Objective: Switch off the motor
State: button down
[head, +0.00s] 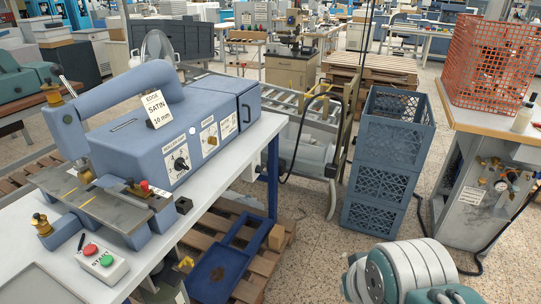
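A blue foil stamping machine (165,130) stands on a white-topped bench at the left. At the bench's front, a small pale control box (100,263) carries a red button (90,249) and a green button (107,261). Its lettering is too small to read surely. The machine's front panel has a dial (181,164), a second knob (211,140) and labels. A small red knob (144,185) sits by the machine's metal bed. Part of my arm shows at the bottom right, well apart from the control box. My gripper is not in view.
The white bench top (262,130) has a bare strip along its right edge. Blue stacked crates (385,165) stand right of centre. A wooden pallet (265,262) with a blue tray lies under the bench. A cabinet (470,200) with an orange mesh crate (492,62) stands at right. Open floor (335,228) lies between.

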aim_at(259, 170)
jog(key=i+l, duration=0.25)
jog(key=i, duration=0.25)
jog(key=i+l, duration=0.3)
jog(key=i, duration=0.25)
jog(key=i+l, duration=0.25)
jog(key=i, duration=0.25)
jog(key=i+l, duration=0.3)
jog(key=i, duration=0.2)
jog(key=z, duration=0.05)
